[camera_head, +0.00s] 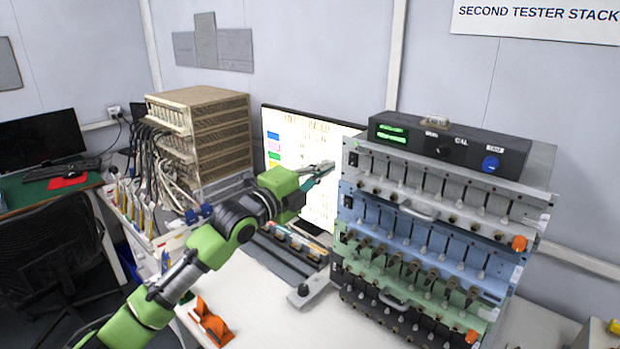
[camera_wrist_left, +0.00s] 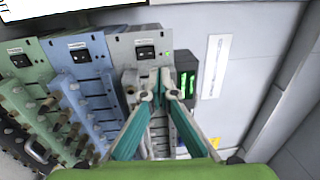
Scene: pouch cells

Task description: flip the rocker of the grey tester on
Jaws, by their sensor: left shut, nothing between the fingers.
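The grey tester (camera_head: 440,185) is the top unit of the coloured stack, under a black box. Its black rocker (camera_head: 353,159) sits at the left end of its front. In the left wrist view the rocker (camera_wrist_left: 145,52) is at the top of the grey panel, with a small lit green light (camera_wrist_left: 167,53) beside it. Which way the rocker is tilted is too small to tell. My left gripper (camera_head: 330,166) is shut and empty, just left of the rocker. In the wrist view its fingertips (camera_wrist_left: 160,74) are just below the rocker; contact cannot be told.
The blue tester (camera_head: 430,228) and green tester (camera_head: 420,268) are stacked below, with their own rockers. A black box with green displays (camera_head: 445,146) lies on top. A monitor (camera_head: 300,140) stands behind my left gripper. Orange parts (camera_head: 211,322) lie on the white table.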

